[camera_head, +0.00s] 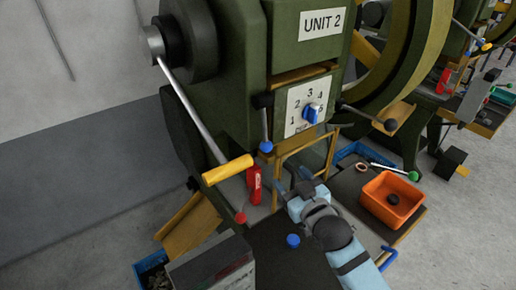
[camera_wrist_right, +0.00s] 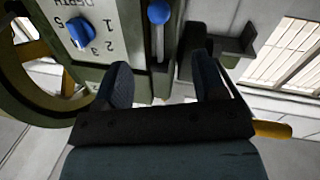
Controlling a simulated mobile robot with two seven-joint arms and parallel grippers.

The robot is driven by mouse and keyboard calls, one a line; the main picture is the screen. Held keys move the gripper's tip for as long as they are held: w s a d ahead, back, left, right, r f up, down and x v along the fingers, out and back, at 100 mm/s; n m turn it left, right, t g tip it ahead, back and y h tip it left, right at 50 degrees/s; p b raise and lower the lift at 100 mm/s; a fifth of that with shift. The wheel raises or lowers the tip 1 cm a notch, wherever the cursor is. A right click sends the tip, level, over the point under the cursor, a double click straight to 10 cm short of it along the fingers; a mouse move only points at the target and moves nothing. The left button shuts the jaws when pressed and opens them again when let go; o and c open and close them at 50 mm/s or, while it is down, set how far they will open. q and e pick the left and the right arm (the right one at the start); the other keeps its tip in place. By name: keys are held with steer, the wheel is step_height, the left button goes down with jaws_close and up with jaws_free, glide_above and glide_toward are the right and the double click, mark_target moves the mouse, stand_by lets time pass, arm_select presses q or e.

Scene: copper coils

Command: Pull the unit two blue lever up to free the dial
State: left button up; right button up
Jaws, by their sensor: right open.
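The unit two machine carries a white plate with a blue dial (camera_head: 311,113), its pointer knob in front of the numbers. The dial also shows upside down in the wrist view (camera_wrist_right: 80,31). Left of the plate hangs the blue lever, a short rod with a blue ball (camera_head: 266,147) at its lower end and a black piece at the top. In the wrist view the blue ball (camera_wrist_right: 159,12) appears beyond the gap between my fingers. My right gripper (camera_head: 297,186) is open and empty, below and right of the ball, apart from it. My left gripper is out of view.
A long lever with a yellow handle (camera_head: 228,169) slants down at left, near a red bottle-like object (camera_head: 254,185). An orange bin (camera_head: 391,201) stands right of my arm. A black-knobbed rod (camera_head: 390,125) sticks out at right. A blue box (camera_head: 152,271) is lower left.

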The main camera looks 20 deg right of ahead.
mark_target(269, 150)
steer(key=w, duration=0.4)
steer(key=w+a, duration=0.1)
steer(key=w, duration=0.4)
steer(key=w+a+p, duration=0.1)
steer(key=w, duration=0.3)
steer(key=shift+w, duration=0.3)
